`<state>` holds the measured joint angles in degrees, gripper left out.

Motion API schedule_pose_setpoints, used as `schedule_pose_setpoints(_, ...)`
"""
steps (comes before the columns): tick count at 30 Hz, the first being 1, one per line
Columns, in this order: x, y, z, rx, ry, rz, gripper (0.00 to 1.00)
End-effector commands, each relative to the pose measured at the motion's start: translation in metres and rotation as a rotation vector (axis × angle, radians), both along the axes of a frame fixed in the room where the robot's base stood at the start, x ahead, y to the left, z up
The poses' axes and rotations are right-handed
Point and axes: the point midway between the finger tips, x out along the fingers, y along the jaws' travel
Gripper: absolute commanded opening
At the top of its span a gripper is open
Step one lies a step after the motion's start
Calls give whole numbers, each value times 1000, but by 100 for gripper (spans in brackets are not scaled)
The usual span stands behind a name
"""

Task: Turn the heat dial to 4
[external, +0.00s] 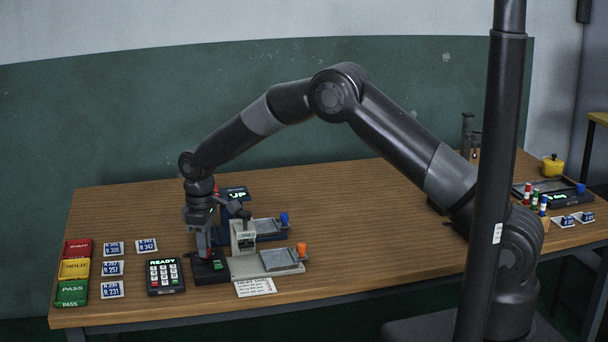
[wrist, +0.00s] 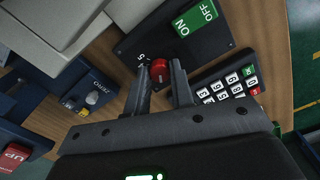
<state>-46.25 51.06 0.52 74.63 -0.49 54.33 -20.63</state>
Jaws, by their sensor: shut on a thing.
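The heat dial (wrist: 159,70) is a small red knob on a black control box (wrist: 128,48). In the wrist view it sits between the two fingertips of my gripper (wrist: 162,72), which is shut on it. A white mark like a 5 shows beside the knob; the rest of the scale and the knob's setting cannot be read. In the external view my gripper (external: 204,252) points down onto the black box (external: 218,270), and the knob is hidden there.
A green ON/OFF switch (wrist: 194,18) is on the same box. A keypad (external: 165,276) stands just left of it and a grey press-like device (external: 243,238) to the right. A "HEAT DIAL" card (external: 255,287) lies in front.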

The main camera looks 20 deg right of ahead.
Motion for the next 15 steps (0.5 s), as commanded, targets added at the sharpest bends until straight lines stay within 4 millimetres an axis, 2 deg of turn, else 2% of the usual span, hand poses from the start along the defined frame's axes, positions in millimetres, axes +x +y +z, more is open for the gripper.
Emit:
schedule_pose_setpoints(8, 0, 0, 0, 1, -1, -36, 0)
schedule_pose_setpoints(15, 0, 0, 0, 0, -1, -168, 0)
